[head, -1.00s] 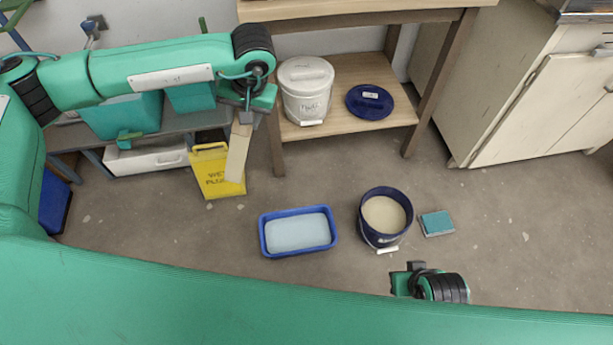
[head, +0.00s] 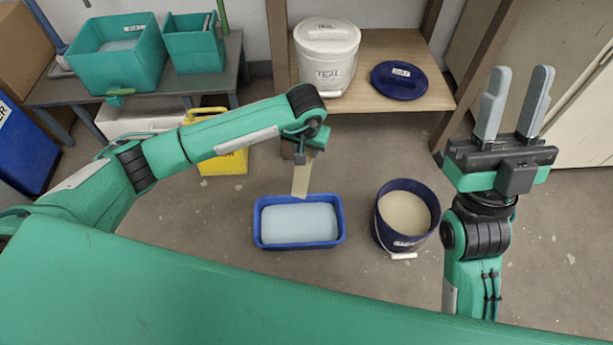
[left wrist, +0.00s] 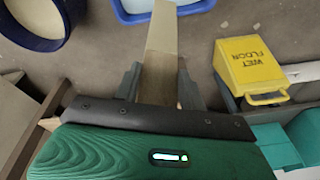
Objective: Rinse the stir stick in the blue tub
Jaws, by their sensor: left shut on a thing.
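The stir stick (head: 304,176) is a flat tan paddle hanging from my left gripper (head: 306,152) in the head view. It also shows in the left wrist view (left wrist: 161,50), between the two grey fingers of my left gripper (left wrist: 160,80), which is shut on it. The blue tub (head: 258,222) holds pale blue water and sits on the floor. The stick's lower end shows just at the tub's back edge in the head view; I cannot tell its height above the rim. The tub's edge shows in the left wrist view (left wrist: 165,14). My right gripper (head: 513,105) is raised, open and empty.
A dark blue bucket (head: 386,237) of cream glaze stands right of the tub. A yellow wet-floor sign (head: 225,160) stands behind left. A wooden shelf (head: 390,50) holds a white lidded bucket (head: 326,62) and a blue lid (head: 399,80). Floor between tub and shelf is clear.

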